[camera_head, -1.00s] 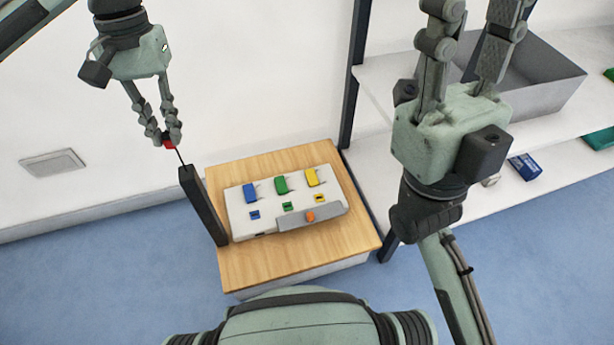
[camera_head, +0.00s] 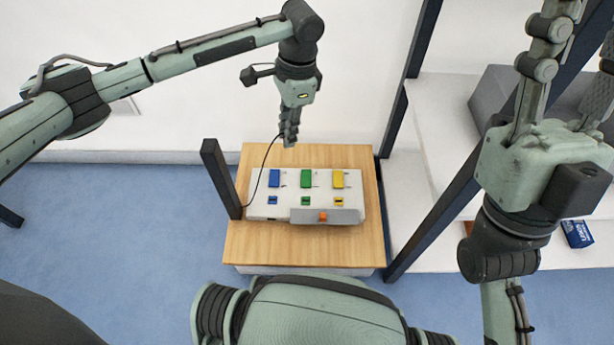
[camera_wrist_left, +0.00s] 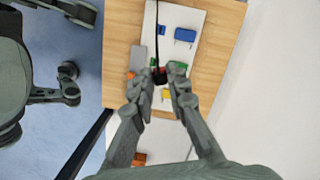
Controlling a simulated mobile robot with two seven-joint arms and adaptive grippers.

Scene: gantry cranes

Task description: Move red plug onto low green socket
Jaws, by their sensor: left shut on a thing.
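My left gripper (camera_head: 289,143) points down above the far edge of the white socket board (camera_head: 257,208). In the left wrist view its fingertips (camera_wrist_left: 160,84) are shut on the red plug (camera_wrist_left: 159,73), a small dark and red piece with a black cord. The fingers hide the plug in the head view. The low green socket (camera_head: 306,201) is the small green one in the front row, below the larger green block (camera_head: 306,177). The plug is above the board, apart from that socket in the head view. My right gripper (camera_head: 580,60) is empty, its fingers spread, tips cut off.
Blue (camera_head: 274,178) and yellow (camera_head: 339,178) blocks flank the green one, with small sockets before them. A grey panel with an orange button (camera_head: 322,216) is at the board's front. A dark post (camera_head: 220,178) stands left, tied to the cord. Shelves (camera_head: 440,120) stand right.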

